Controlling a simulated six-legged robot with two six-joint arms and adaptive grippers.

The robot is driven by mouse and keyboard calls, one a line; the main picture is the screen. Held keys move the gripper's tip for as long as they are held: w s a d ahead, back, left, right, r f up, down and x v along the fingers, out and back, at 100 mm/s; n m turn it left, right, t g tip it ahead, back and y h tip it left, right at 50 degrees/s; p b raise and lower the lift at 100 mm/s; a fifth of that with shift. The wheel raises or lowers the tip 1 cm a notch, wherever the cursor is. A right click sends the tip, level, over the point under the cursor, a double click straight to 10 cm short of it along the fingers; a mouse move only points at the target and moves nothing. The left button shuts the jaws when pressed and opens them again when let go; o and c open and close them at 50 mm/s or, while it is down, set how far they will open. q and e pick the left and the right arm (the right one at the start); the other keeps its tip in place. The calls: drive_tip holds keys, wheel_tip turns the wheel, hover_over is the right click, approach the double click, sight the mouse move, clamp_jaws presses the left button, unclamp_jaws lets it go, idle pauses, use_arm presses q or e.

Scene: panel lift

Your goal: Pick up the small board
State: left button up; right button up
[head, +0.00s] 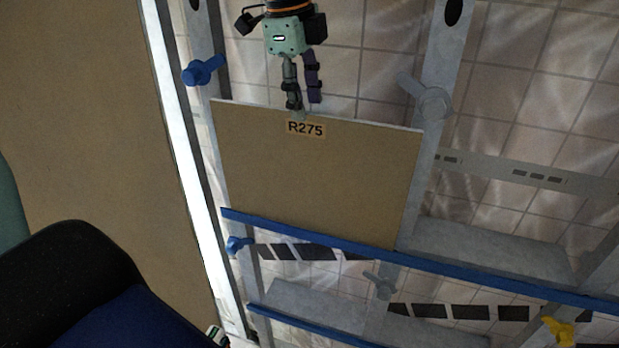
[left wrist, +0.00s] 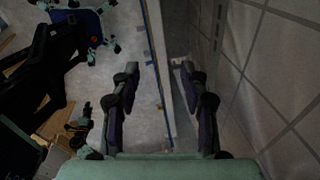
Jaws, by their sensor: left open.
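The small board (head: 310,175) is a tan panel labelled R275. It stands upright in the metal frame in the head view, its lower edge along a blue rail. My left gripper (head: 304,104) is above the middle of its top edge, pointing down, with its fingers apart. One fingertip overlaps the top of the label. In the left wrist view, the open fingers (left wrist: 158,67) lie on either side of the board's thin edge (left wrist: 160,48), with a gap visible on each side.
The blue rail (head: 480,273) crosses below the board. Grey posts carry a blue clamp knob (head: 204,70) at upper left and a grey one (head: 428,99) at right. A yellow knob (head: 559,332) is at lower right. A large tan panel (head: 95,120) stands left. A tiled wall lies behind.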

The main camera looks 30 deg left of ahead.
sight(307, 112)
use_arm(q)
drive_tip(key=f, duration=0.2)
drive_tip(key=w+f+p, duration=0.1)
drive_tip(key=f, duration=0.1)
drive_tip(key=shift+a, duration=0.35)
drive_tip(key=shift+s+d+f, duration=0.2)
drive_tip(key=shift+s+d, duration=0.15)
drive_tip(key=shift+s, duration=0.15)
drive_tip(key=shift+w+a+f, duration=0.25)
drive_tip(key=shift+w, duration=0.25)
drive_tip(key=c, duration=0.6)
drive_tip(key=shift+s+d+r, duration=0.1)
drive_tip(key=shift+s+r, duration=0.15)
drive_tip(key=shift+s, duration=0.1)
clamp_jaws()
drive_tip(key=shift+w, duration=0.35)
